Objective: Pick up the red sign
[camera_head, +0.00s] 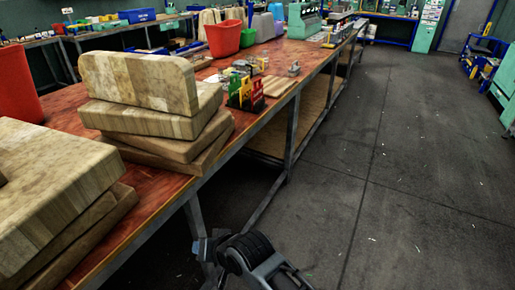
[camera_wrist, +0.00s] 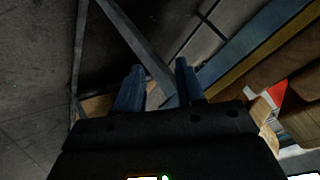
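No red sign can be made out for certain. A cluster of small coloured pieces (camera_head: 242,92), with red, yellow and green parts, stands on the workbench (camera_head: 268,98) beyond the stacked blocks; a red sign may be among them, but they are too small to tell. My gripper shows in the wrist view (camera_wrist: 158,78) with its two dark fingers apart and nothing between them. In the head view my arm's end is low at the bottom, beside the bench legs and below the bench top, well short of the coloured pieces. A red patch (camera_wrist: 278,91) shows at the wrist view's right.
Stacked pale blocks (camera_head: 140,82) and more blocks (camera_head: 50,190) cover the near bench. A red bucket (camera_head: 223,39) and a red bin (camera_head: 14,85) stand on it. Metal bench legs (camera_head: 291,135) are near my gripper. The floor (camera_head: 400,180) to the right is clear.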

